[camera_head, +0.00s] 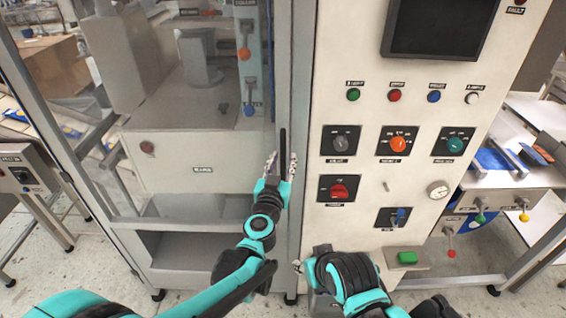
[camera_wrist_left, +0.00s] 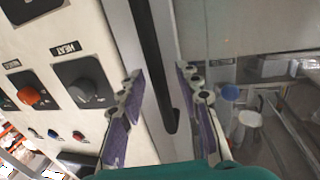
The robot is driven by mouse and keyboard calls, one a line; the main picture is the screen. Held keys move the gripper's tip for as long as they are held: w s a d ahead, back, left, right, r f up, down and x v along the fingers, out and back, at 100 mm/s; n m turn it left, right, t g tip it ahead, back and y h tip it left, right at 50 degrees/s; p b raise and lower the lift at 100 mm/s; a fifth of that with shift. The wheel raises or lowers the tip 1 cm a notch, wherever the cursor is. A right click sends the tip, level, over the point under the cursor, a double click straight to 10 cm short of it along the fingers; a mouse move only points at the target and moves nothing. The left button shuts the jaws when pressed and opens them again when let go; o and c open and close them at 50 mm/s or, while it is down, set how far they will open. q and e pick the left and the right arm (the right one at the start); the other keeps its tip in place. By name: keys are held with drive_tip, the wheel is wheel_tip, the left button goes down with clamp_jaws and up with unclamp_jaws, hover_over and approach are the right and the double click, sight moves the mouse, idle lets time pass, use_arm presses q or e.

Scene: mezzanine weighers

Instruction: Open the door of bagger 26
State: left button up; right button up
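The bagger's door (camera_head: 185,150) is a large clear panel in a grey frame, and it looks shut. Its black upright handle (camera_head: 283,140) is at the door's right edge, beside the control panel. My left gripper (camera_head: 280,166) is at the handle's lower part. In the left wrist view the left gripper (camera_wrist_left: 158,85) is open, with purple-padded fingers apart. The black handle (camera_wrist_left: 152,60) runs between them there, with a gap on both sides; I cannot tell how deep it sits. My right arm is low, in front of the panel; its fingers are not clear.
The cream control panel (camera_head: 415,105) has knobs, a dark screen (camera_head: 440,28), a gauge (camera_head: 439,190) and a green button (camera_head: 407,258) on a ledge. A bench with coloured levers (camera_head: 480,217) stands right. Another machine (camera_head: 22,175) stands left.

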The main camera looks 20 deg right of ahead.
use_arm(q)
clamp_jaws()
